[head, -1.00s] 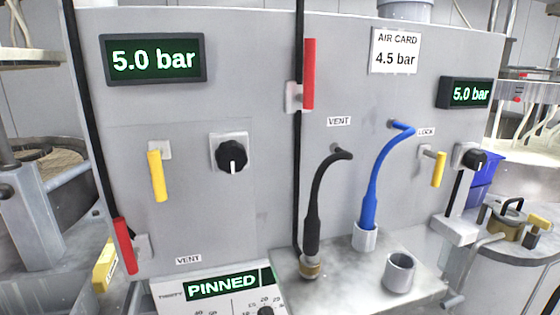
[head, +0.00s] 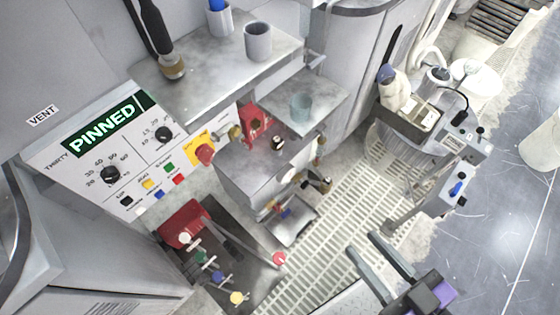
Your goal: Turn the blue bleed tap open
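A small tap with a blue knob (head: 218,277) stands low on the left, in a row with white, green and yellow knobs beside a red block. Other blue parts show: a small blue handle (head: 285,213) under the middle ledge and a blue lever (head: 457,188) on the grey box at right. No label tells which one is the bleed tap, and their turned positions are too small to judge. My gripper (head: 363,242) is at the lower right, its two fingers apart with nothing between them. It is apart from all three blue parts in the picture.
A panel reading PINNED (head: 103,128) with dials and coloured buttons is at left. A red-knobbed lever (head: 279,258) juts out near the blue-knobbed tap. Metal ledges (head: 290,125) stand in the middle. Slatted grating (head: 325,245) and open floor (head: 515,210) lie below and right.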

